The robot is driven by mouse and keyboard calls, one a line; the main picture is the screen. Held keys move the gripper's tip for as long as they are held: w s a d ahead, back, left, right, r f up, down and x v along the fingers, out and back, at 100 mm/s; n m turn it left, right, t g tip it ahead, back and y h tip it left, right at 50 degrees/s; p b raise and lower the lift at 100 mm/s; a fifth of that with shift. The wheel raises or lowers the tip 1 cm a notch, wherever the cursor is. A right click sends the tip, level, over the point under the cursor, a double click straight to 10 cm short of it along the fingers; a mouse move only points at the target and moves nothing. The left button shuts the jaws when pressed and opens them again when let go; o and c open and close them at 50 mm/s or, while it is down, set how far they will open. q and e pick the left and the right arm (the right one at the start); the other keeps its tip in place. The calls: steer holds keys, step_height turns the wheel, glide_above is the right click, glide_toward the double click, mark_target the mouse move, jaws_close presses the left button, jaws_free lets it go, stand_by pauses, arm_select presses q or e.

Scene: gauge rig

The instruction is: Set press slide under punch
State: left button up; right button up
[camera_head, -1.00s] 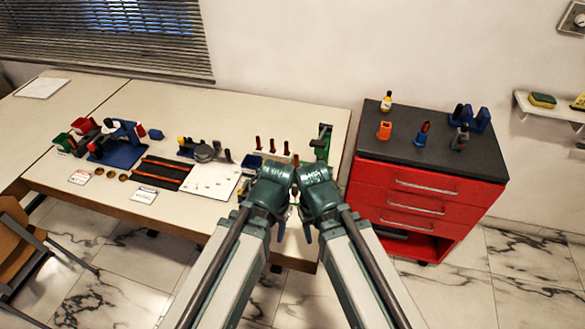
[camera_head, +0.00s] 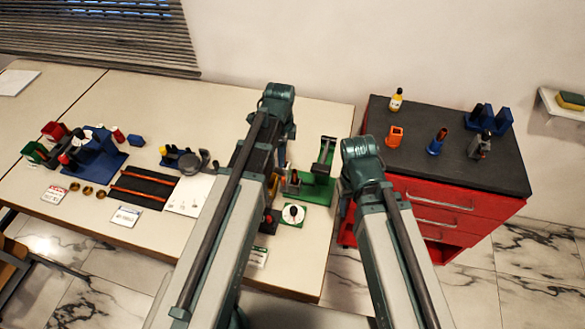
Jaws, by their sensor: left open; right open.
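A green press-like fixture (camera_head: 318,187) with an upright post stands near the table's right end, between my two arms. In front of it, a white disc with a dark centre (camera_head: 293,213) sits on a green square plate. I cannot make out which part is the slide or whether it lies under the punch. My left arm rises just left of the fixture and covers part of that area. My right arm stands to its right, over the gap between table and cabinet. The fingers of both grippers are hidden behind my arms.
A blue fixture (camera_head: 94,165), a black mat with orange strips (camera_head: 143,189) and a white sheet (camera_head: 187,194) lie on the left part of the table. The red cabinet (camera_head: 440,205) at right carries a bottle (camera_head: 396,100) and an orange holder (camera_head: 394,137). The table's back is mostly clear.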

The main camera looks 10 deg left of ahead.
mark_target(283, 178)
arm_select(q)
steer(key=shift+f, duration=0.1)
step_height(283, 178, down, 14)
steer(key=b, duration=1.4)
steer(key=shift+w, duration=0.1)
steer(key=shift+r, duration=0.2)
jaws_close()
stand_by(0.6)
